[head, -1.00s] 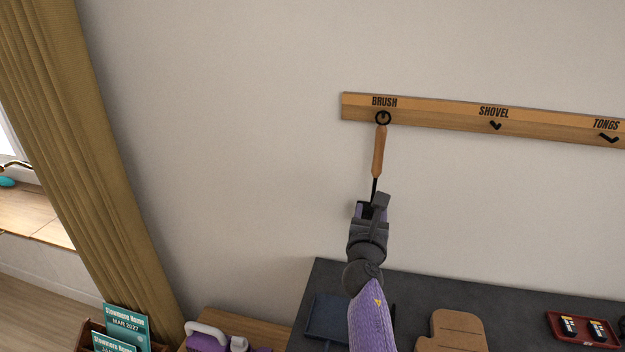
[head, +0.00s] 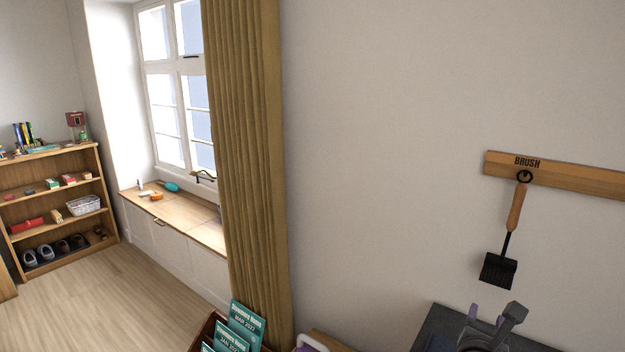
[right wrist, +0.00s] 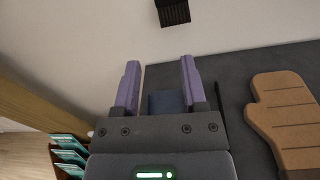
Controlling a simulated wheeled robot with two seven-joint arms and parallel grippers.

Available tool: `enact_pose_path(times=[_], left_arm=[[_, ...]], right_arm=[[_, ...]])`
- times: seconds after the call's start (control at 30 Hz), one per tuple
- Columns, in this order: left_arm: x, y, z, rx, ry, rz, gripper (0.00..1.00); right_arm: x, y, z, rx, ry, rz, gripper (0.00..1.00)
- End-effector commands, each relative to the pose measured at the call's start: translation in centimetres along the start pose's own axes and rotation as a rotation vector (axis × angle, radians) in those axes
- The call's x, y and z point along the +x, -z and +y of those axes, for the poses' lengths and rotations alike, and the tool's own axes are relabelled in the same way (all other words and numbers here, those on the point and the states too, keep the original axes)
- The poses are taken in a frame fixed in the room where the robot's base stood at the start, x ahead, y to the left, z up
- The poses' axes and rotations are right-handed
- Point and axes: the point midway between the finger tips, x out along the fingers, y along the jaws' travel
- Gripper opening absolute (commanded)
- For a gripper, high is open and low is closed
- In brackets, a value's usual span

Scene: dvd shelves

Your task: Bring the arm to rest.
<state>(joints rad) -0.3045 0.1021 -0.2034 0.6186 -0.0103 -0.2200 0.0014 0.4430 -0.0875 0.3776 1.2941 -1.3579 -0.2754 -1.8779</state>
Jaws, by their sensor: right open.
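My right gripper (head: 487,316) is at the bottom of the head view, below the hanging brush. Its two purple fingers stand apart with nothing between them, as the right wrist view (right wrist: 160,82) also shows. The brush (head: 514,210) has a wooden handle and a black head, and hangs by its ring under the BRUSH label on the wooden rail (head: 580,178). Its black head also shows at the top of the right wrist view (right wrist: 173,12), apart from the fingers. My left gripper is in neither view.
A dark tabletop (right wrist: 232,98) lies below the gripper, with a tan mitt-shaped board (right wrist: 283,115) at right. Teal magazines (head: 233,335) stand in a wooden holder by the curtain (head: 247,150). A window bench (head: 180,213) and bookshelf (head: 60,205) are far left. The wall space is free.

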Motion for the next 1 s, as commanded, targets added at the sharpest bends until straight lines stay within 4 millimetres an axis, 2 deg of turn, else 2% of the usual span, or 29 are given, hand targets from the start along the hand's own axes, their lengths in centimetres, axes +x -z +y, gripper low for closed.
enact_pose_path(times=[0.27, 0.47, 0.57, 0.67, 0.7, 0.77, 0.8, 0.87, 0.9, 1.0], left_arm=[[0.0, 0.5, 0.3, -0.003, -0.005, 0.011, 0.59], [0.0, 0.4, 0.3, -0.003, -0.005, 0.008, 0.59], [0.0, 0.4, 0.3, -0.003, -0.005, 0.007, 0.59], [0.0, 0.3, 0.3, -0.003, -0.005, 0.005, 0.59], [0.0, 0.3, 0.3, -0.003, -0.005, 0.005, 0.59], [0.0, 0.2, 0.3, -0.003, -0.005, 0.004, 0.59], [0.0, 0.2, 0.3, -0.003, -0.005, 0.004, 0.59], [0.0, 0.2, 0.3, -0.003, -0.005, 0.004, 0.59], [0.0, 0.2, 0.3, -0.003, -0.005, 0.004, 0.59], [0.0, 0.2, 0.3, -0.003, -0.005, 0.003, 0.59]], right_arm=[[-2.2, 7.0, 0.3, 0.254, -0.038, 0.176, 0.55], [-6.2, 15.0, -0.3, 0.554, 0.002, 0.395, 0.55], [-9.3, 19.7, -1.3, 0.734, 0.076, 0.528, 0.55], [-14.0, 25.2, -3.1, 0.947, 0.219, 0.679, 0.55], [-16.5, 27.5, -4.3, 1.043, 0.308, 0.740, 0.55], [-20.9, 31.0, -6.4, 1.194, 0.480, 0.821, 0.55], [-24.1, 33.0, -8.1, 1.289, 0.615, 0.858, 0.55], [-29.2, 35.6, -10.9, 1.421, 0.841, 0.881, 0.55], [-32.4, 36.8, -12.7, 1.494, 0.993, 0.871, 0.55], [-39.2, 38.4, -16.9, 1.622, 1.326, 0.787, 0.55]])
